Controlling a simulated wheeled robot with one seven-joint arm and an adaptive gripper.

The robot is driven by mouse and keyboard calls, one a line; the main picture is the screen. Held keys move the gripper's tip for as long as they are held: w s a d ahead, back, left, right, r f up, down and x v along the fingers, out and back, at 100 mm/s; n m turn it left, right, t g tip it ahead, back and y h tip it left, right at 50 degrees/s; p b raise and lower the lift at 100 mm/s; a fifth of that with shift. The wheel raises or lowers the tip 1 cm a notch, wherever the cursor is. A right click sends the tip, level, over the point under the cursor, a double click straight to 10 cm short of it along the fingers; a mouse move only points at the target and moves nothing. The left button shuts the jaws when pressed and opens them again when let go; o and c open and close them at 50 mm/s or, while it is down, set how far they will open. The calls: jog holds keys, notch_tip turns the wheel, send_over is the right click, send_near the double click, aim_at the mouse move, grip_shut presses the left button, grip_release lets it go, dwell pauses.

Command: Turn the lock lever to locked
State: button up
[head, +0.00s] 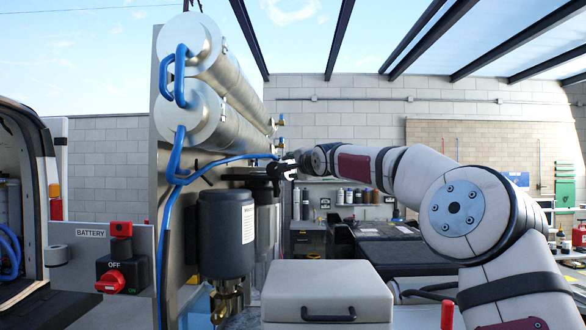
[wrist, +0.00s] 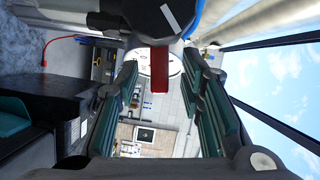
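In the wrist view, a short red lever (wrist: 159,72) sticks out from a dark round body (wrist: 160,20) with a white mark at the top of the picture. I take it for the lock lever. My gripper (head: 281,170) is open, with its teal-padded fingers apart on both sides of the red lever; no finger visibly touches it. In the head view my gripper is beside the dark fitting above the grey cylinders, and the red lever cannot be made out there. No locked or unlocked label is readable.
A battery switch (head: 113,273) with a red knob and an OFF label is at the lower left. Blue hoses (head: 172,165) run along the panel beside large metal tubes (head: 225,75). A grey housing (head: 226,235) and a light box (head: 326,290) stand below my gripper.

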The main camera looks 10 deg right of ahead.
jog(key=shift+s, duration=0.1)
jog(key=s+d, duration=0.1)
jog(key=s, duration=1)
jog(key=shift+s+d+r, duration=0.3)
